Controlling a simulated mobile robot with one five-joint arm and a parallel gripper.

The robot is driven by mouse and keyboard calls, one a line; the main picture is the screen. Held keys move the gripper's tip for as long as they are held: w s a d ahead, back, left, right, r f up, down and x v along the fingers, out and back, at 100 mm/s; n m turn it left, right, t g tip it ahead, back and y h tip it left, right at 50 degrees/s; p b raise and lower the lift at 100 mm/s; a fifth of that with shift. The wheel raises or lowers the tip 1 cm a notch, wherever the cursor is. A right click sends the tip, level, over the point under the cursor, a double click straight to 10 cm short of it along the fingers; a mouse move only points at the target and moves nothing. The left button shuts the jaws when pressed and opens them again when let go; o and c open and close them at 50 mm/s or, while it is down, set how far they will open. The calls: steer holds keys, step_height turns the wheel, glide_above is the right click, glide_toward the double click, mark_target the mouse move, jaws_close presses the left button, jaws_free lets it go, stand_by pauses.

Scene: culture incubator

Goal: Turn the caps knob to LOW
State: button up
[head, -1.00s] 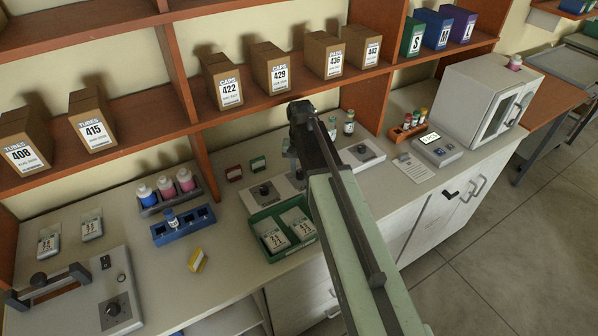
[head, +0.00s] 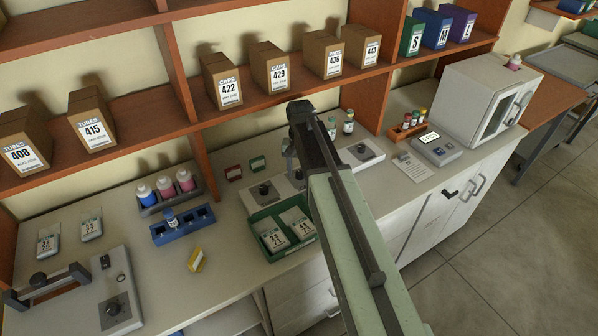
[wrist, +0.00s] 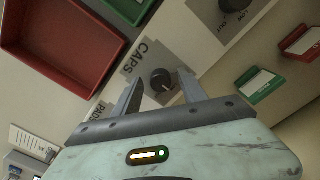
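The caps knob (wrist: 162,79) is a round dark knob with a pale pointer line, on a light plate marked CAPS, in the wrist view. My gripper (wrist: 160,75) is open, with one finger on each side of the knob in the picture. I cannot tell whether the fingers touch it or how far down they reach. The pointer slants toward the lower right in the picture; the scale marks around it are too blurred or covered to read. In the head view my arm hides most of the gripper and the caps plate.
A second dark knob (wrist: 234,5) sits on a neighbouring plate. A red tray (wrist: 119,46) lies to the left and a green tray (wrist: 143,14) above. A green card holder (wrist: 262,82) and a red one (wrist: 302,44) stand to the right. A shelf holds boxes above the bench.

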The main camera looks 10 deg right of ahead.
mark_target(300, 173)
step_height(300, 173, up, 8)
steer(key=p, duration=0.8)
steer(key=shift+f, duration=0.15)
steer(key=s+f+n+b, duration=0.2)
steer(key=s+n, duration=0.1)
steer(key=s, duration=1.2)
steer(key=shift+n, duration=0.4)
